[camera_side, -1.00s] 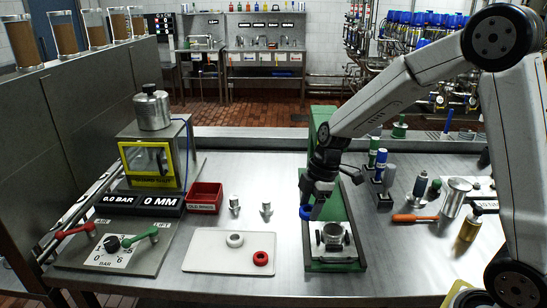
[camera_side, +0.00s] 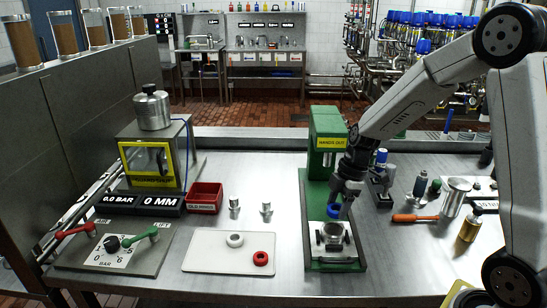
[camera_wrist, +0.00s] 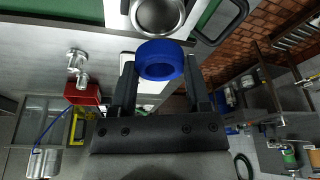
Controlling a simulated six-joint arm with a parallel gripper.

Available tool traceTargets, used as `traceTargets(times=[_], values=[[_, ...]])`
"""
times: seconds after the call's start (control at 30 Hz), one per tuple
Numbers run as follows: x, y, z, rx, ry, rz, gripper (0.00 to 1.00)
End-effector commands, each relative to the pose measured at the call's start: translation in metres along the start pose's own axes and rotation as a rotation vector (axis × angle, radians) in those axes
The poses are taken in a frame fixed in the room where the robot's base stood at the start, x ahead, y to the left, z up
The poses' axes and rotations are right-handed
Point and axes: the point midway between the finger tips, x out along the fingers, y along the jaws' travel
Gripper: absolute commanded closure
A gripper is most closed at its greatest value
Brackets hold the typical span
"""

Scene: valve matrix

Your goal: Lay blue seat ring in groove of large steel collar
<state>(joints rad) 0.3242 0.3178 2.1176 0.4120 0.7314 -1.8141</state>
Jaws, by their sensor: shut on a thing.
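The blue seat ring (camera_side: 334,211) is held between the fingers of my gripper (camera_side: 342,200), just above the steel collar. In the wrist view the blue ring (camera_wrist: 160,60) sits between the two dark fingers (camera_wrist: 160,85). The large steel collar (camera_side: 333,236) stands on the plate at the front of the green press, with lugs at its sides. In the wrist view the collar (camera_wrist: 157,14) shows right beyond the ring, partly cut by the top edge. The ring appears apart from the collar. The groove cannot be made out.
The green press column (camera_side: 326,150) rises behind my gripper. A white tray (camera_side: 205,262) at left holds a white ring (camera_side: 235,240) and a red ring (camera_side: 261,258). Two small steel fittings and a red bin (camera_side: 205,197) stand behind it. An orange-handled tool (camera_side: 415,218) lies at right.

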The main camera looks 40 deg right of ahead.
Motion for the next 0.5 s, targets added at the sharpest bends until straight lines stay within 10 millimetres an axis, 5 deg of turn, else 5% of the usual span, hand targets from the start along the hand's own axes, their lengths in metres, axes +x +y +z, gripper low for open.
traceTargets(times=[0.5], values=[[0.031, 0.000, 0.008, 0.001, 0.000, 0.000, 0.95]])
